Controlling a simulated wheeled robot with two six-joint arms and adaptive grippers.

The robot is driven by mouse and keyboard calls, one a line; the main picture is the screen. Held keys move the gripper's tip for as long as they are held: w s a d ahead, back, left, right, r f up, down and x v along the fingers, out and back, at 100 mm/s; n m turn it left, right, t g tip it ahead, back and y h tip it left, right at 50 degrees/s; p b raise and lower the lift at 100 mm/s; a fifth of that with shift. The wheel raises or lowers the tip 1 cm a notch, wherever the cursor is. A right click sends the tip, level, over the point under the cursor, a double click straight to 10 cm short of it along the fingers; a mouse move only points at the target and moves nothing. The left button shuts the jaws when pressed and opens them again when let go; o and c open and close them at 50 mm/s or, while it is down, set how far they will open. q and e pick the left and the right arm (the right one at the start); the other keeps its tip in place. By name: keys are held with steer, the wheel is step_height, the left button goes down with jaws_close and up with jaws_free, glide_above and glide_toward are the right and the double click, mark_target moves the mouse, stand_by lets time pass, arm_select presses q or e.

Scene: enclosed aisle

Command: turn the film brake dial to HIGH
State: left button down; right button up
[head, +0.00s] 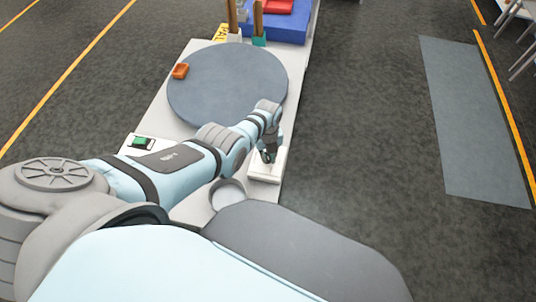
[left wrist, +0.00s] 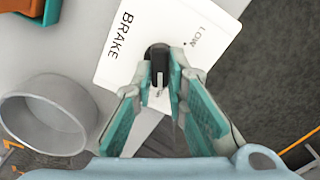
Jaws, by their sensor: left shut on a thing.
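The film brake is a white panel (head: 262,177) under my left gripper in the head view. In the left wrist view the panel (left wrist: 112,68) carries the words BRAKE and LOW. Its dial (left wrist: 157,52) is a black round knob with a raised grip bar running toward the bottom of that view. LOW is printed to its upper right. I see no HIGH label; the fingers cover part of the panel. My left gripper (left wrist: 161,75), also in the head view (head: 267,157), is shut on the dial, one teal-padded finger on each side. My right gripper is not in view.
A grey round cup (left wrist: 45,115) stands close beside the panel. A large grey turntable (head: 228,85) holds a small orange tray (head: 181,71) at its edge. A green button (head: 142,142) is on the left. Open floor lies to the right of the bench.

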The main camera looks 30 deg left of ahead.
mark_target(268, 157)
arm_select(q)
steer(key=c, duration=1.6)
jaws_free()
step_height(268, 157, up, 12)
steer(key=shift+s, duration=0.1)
